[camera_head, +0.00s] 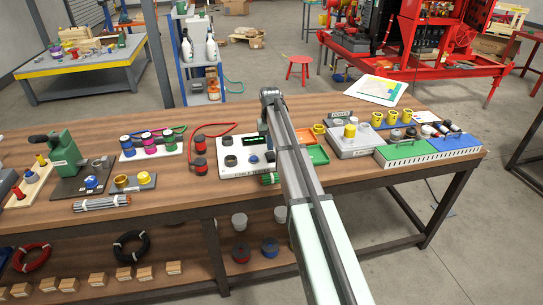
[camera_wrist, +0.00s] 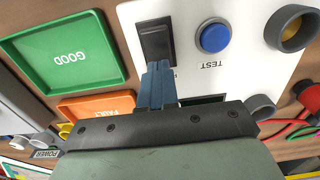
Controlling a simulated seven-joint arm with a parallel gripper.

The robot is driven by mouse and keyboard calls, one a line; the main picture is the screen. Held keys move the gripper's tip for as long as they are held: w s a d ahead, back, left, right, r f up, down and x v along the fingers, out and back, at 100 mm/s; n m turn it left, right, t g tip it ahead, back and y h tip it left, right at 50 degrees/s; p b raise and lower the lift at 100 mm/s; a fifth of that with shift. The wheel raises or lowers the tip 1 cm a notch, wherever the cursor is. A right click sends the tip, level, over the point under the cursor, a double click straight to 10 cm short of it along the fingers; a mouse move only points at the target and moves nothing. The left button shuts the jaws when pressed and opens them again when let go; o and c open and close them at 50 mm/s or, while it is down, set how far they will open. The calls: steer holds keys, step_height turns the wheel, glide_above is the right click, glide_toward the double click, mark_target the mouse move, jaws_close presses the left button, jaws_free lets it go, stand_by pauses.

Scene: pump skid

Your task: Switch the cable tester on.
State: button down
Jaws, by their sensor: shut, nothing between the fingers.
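The cable tester (camera_head: 242,151) is a white box on the workbench in the head view, partly covered by my arm. In the wrist view its white top (camera_wrist: 262,68) fills the upper middle. It carries a black rocker switch (camera_wrist: 155,38) in a dark frame and a round blue TEST button (camera_wrist: 214,38) to the right. My gripper (camera_wrist: 159,68) is shut and empty. Its blue-grey fingertips lie at the lower edge of the switch in the picture; I cannot tell whether they touch it. A dark display (camera_wrist: 205,99) is mostly hidden by my gripper.
Left of the tester in the wrist view are a green GOOD tray (camera_wrist: 75,52) and an orange FAULT tray (camera_wrist: 97,107). Dark round sockets (camera_wrist: 290,30) stand up from the tester. A red cable (camera_wrist: 295,138) lies at right. The workbench (camera_head: 185,185) holds other fixtures on both sides.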

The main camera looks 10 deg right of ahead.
mark_target(270, 153)
steer(key=shift+r, duration=2.8)
steer(key=s+a+f+m+y, duration=0.2)
steer(key=s+a+f, duration=0.3)
steer(key=s, duration=0.4)
steer(key=s+a+f+m+y, duration=0.2)
steer(key=s+a+f, duration=0.25)
steer(key=s, duration=0.45)
steer(key=s+d+f+g+h, duration=0.1)
steer(key=s+f, duration=0.5)
steer(key=f, duration=0.3)
steer(key=s+d+f+n+g, duration=0.1)
steer(key=s+f, duration=0.5)
steer(key=f, duration=0.3)
steer(key=s+d+f+g+h, duration=0.1)
steer(key=s+f, duration=0.4)
steer(key=f, duration=0.4)
steer(key=s+d+f+n+g, duration=0.1)
steer(key=s+f, duration=0.4)
steer(key=s, duration=0.4)
steer(key=s+d+f+n+g+h, duration=0.1)
steer(key=s+f, duration=0.4)
steer(key=s, duration=0.4)
steer(key=s+d+f+n+g+h, duration=0.1)
steer(key=s+f, duration=0.4)
steer(key=s, duration=0.5)
steer(key=shift+g, duration=0.4)
